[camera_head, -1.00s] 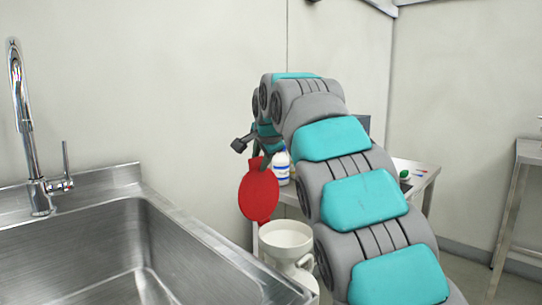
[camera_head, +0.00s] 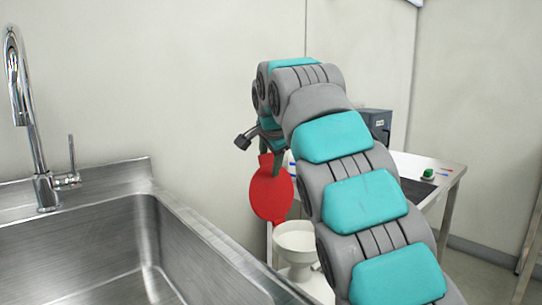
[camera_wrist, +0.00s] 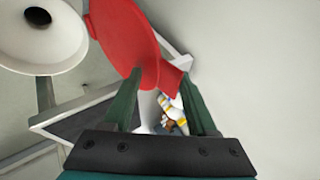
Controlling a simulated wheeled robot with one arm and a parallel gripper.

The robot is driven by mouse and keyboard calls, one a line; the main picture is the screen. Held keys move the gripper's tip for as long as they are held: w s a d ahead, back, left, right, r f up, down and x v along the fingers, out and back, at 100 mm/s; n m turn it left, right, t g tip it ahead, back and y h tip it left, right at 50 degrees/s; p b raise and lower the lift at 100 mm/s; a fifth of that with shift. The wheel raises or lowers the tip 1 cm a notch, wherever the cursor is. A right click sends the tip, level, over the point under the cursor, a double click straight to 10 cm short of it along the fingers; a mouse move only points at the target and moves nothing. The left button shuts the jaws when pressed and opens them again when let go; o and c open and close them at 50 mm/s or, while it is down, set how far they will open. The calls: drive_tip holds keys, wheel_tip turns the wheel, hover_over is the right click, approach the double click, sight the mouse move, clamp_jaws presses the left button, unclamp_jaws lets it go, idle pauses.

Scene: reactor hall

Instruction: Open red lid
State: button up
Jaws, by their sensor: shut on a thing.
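The red lid (camera_head: 271,192) is a round flat disc with a short tab at its top. It stands close to upright, above and left of the white funnel (camera_head: 295,241), whose mouth is uncovered. My gripper (camera_head: 270,158) is shut on the lid's tab. In the wrist view, the tab of the red lid (camera_wrist: 125,32) lies between the two green fingers of my gripper (camera_wrist: 165,92). The white funnel (camera_wrist: 38,34) shows its open mouth at the upper left there. I cannot tell whether the lid is joined to the funnel.
A steel sink (camera_head: 105,250) with a tall tap (camera_head: 30,120) is at left. A table (camera_head: 445,185) with a dark box (camera_head: 377,122) and a small green item (camera_head: 428,174) stands behind my arm. A plain wall is behind the gripper.

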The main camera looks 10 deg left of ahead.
drive_tip(key=shift+s+d+r, duration=0.1)
drive_tip(key=shift+s+r, duration=0.2)
drive_tip(key=shift+r, duration=0.35)
drive_tip(key=v, duration=0.6)
drive_tip(key=shift+s, duration=0.3)
drive_tip(key=s+d+f+n+g+h, duration=0.1)
drive_tip(key=s+d+f+n+g, duration=0.1)
drive_tip(key=s+d+f, duration=0.55)
drive_tip(key=s+d+f+n+g+h, duration=0.15)
drive_tip(key=s+d+f, duration=0.25)
drive_tip(key=d+f, duration=0.6)
drive_tip(key=s+d+f+n+g, duration=0.1)
drive_tip(key=s+d+f+g, duration=0.1)
drive_tip(key=s+f, duration=0.4)
drive_tip(key=s+d+f+n+g, duration=0.2)
drive_tip(key=s+d+f, duration=0.2)
drive_tip(key=s, duration=1)
drive_tip(key=s+d+f+n+g, duration=0.2)
drive_tip(key=s+d+f, duration=0.1)
drive_tip(key=s+f, duration=0.7)
drive_tip(key=shift+s, duration=0.55)
